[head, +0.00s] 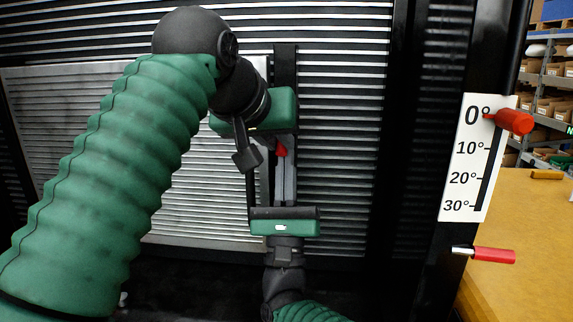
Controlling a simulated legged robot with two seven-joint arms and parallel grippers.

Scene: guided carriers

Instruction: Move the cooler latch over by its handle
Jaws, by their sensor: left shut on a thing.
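The black cooler front has a dark upright bar (286,62) fixed over its slatted grille. A small red piece (281,150), which looks like part of the latch handle, shows just below my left gripper (262,150). That gripper comes in from the left and is shut on the handle, whose held part is mostly hidden behind the fingers and the green palm. My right gripper (284,200) comes up from below with its green palm under the bar's lower end. Its fingers are hard to tell from the bar, so its opening is unclear.
A white scale plate (466,160) marked 0° to 30° stands at the right, with a red knob (514,121) at 0°. A red-handled lever (493,255) sits below it. A yellow table (530,225) and stocked shelves (553,85) lie beyond.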

